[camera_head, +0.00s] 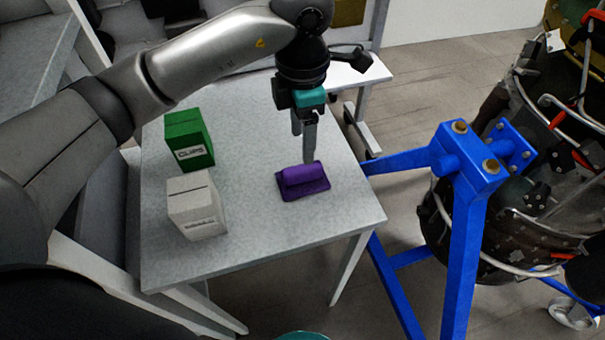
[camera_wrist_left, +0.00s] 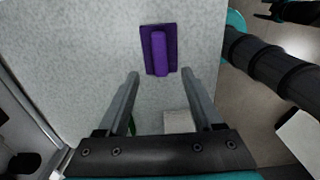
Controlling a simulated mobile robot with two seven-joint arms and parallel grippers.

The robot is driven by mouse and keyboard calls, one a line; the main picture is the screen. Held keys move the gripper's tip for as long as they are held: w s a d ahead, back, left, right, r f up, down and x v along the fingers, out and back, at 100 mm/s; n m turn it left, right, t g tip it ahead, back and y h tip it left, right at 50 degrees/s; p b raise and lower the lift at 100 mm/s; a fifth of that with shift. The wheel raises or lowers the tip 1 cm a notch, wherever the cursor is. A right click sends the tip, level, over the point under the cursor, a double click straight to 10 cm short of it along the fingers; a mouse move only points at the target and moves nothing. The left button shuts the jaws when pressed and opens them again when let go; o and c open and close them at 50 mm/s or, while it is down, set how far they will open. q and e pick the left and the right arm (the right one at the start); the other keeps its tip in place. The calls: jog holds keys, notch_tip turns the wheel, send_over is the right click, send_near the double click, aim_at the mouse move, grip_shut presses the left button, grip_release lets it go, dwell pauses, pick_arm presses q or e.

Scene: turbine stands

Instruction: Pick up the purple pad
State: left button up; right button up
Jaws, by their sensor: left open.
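The purple pad (camera_head: 302,181) lies flat on the grey table, with a raised rounded grip along its top. It also shows in the left wrist view (camera_wrist_left: 158,50), ahead of the fingertips. My left gripper (camera_head: 304,146) points down above the table, just behind the pad in the head view. In the left wrist view its two fingers (camera_wrist_left: 160,76) are spread apart with nothing between them. The pad's grip lines up roughly with the gap between the fingers. My right gripper is not identifiable in either view.
On the table (camera_head: 265,235) stand a green clips box (camera_head: 188,140) and a white box (camera_head: 195,206), left of the pad. A blue stand (camera_head: 465,220) holding a turbine is right of the table. The table's front middle is clear.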

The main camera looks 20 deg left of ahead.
aim_at(303, 168)
pick_arm(q)
notch_tip(303, 168, down, 9)
jog(key=shift+f, duration=0.2)
dwell(0.3)
grip_shut()
dwell(0.4)
